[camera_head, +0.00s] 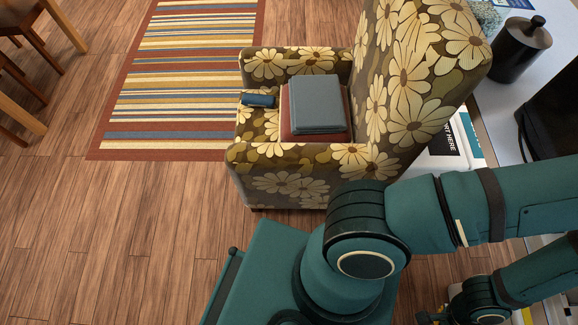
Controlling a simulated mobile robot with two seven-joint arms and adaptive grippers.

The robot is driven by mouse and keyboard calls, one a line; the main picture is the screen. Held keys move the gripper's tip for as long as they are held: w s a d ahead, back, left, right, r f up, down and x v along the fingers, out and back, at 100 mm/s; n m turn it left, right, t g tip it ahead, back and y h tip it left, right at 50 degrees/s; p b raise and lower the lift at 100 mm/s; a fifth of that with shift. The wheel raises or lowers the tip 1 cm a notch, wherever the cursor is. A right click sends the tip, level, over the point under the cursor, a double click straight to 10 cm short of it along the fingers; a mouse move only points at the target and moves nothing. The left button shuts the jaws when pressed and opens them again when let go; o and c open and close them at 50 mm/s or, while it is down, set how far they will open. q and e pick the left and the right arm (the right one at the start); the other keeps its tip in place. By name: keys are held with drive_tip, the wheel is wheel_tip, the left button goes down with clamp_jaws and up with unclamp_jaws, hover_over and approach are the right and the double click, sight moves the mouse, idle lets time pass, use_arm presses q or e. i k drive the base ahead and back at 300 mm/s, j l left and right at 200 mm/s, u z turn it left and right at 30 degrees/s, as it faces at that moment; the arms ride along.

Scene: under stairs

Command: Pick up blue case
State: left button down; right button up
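A small dark blue case (257,100) lies on the front left part of the seat of a flower-patterned armchair (275,155). It is beside a stack with a grey-blue book or box (316,104) on top of a reddish one (303,136). No gripper is near the case or touching it. My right arm comes in from the right edge. Dark parts at the bottom edge, seemingly of my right gripper (430,318), are cut off, so its opening cannot be told. My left gripper is out of view.
A striped rug (185,75) lies on the wood floor left of the chair. Wooden chair legs (35,55) stand at the upper left. A light table (550,70) with a black canister (518,50) is at right. The floor (120,235) at left is clear.

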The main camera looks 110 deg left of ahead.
sight(247, 99)
drive_tip(key=k+u, duration=0.1)
drive_tip(key=u, duration=0.3)
drive_tip(key=k+u, duration=0.15)
drive_tip(key=u, duration=0.2)
drive_tip(key=k+u, duration=0.1)
drive_tip(key=u, duration=0.3)
drive_tip(key=k+j, duration=0.2)
drive_tip(key=k, duration=0.2)
drive_tip(key=k+j, duration=0.2)
drive_tip(key=k, duration=0.2)
